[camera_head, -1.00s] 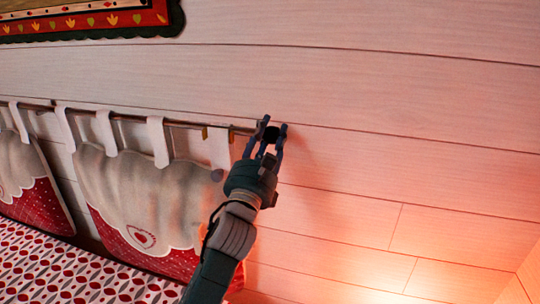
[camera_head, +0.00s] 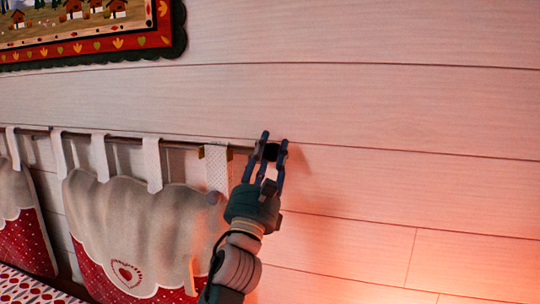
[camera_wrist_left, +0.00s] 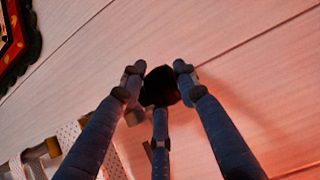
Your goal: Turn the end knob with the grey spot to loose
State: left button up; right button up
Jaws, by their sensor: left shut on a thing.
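The dark end knob (camera_head: 271,153) sits at the right end of the thin curtain-style rod (camera_head: 120,135) along the wall. My left gripper (camera_head: 275,141) reaches up from below and is shut on this knob, with fingers on both sides of it. In the left wrist view the knob (camera_wrist_left: 160,86) is a dark, faceted lump between the fingertips, with a third finger below it. I cannot make out a grey spot on it. The knob's far side is hidden. My right gripper is not in view.
Padded cushions (camera_head: 140,220) hang from the rod by white loops, left of my arm. A brass-coloured bracket (camera_head: 228,150) is on the rod near the knob. A framed picture (camera_head: 100,45) hangs above left. The plank wall (camera_head: 420,120) is bare to the right.

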pick_arm(q)
jog(key=shift+d+f, duration=0.25)
jog(key=shift+f, duration=0.05)
jog(key=o, duration=1.1)
jog(key=shift+d+r, duration=0.1)
jog(key=shift+r, duration=0.05)
jog(key=shift+s, duration=0.15)
jog(key=v, duration=1.1)
jog(key=shift+s, duration=0.35)
